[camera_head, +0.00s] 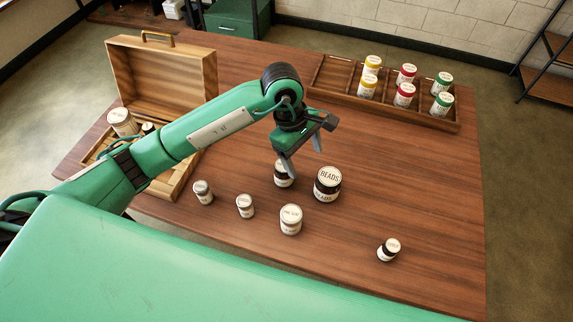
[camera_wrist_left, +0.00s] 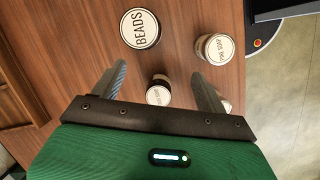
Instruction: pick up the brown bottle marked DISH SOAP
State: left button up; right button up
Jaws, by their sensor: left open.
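A small dark brown bottle with a white top and label (camera_head: 283,181) stands on the table, partly behind a finger of my left gripper (camera_head: 304,163). Its lettering is too small to read surely in the head view. In the left wrist view a brown bottle with a white lid (camera_wrist_left: 158,95) shows between the two fingers of my left gripper (camera_wrist_left: 158,70); its lid text is hard to read. The gripper is open, points down and holds nothing. I cannot tell whether a finger touches the bottle. My right gripper is not in view.
A larger dark BEADS jar (camera_head: 327,186) stands close on the right. A PINE SOAP jar (camera_head: 291,220), two small jars (camera_head: 203,193) (camera_head: 245,207) and a dark jar (camera_head: 389,250) stand nearer. A wooden tray (camera_head: 340,98) with several jars and an open wooden case (camera_head: 165,72) are behind.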

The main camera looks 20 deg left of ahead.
aim_at(284, 171)
pick_arm(q)
jog(key=w+a+y, duration=0.2)
jog(key=a, duration=0.1)
jog(key=w+a+y, duration=0.1)
jog(key=a, duration=0.1)
jog(key=shift+a+r+t, duration=0.2)
jog(key=shift+r+t, duration=0.05)
jog(key=shift+t, duration=0.05)
jog(key=shift+a+f, duration=0.1)
jog(key=shift+f, duration=0.25)
notch_tip(284, 171, down, 7)
jog(key=shift+s+f+p, duration=0.1)
jog(key=shift+f+p, duration=0.1)
jog(key=shift+p, duration=0.65)
jog(key=shift+s+f+p, duration=0.1)
jog(key=shift+f+p, duration=0.25)
jog(key=shift+f, duration=0.15)
jog(key=f, duration=0.1)
jog(key=f+p, duration=0.1)
jog(key=f, duration=0.1)
jog(key=shift+s, duration=0.3)
jog(key=shift+w+f, duration=0.1)
jog(key=shift+f, duration=0.6)
jog(key=c, duration=1.2)
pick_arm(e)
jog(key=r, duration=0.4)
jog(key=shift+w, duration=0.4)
pick_arm(q)
jog(key=shift+r, duration=0.1)
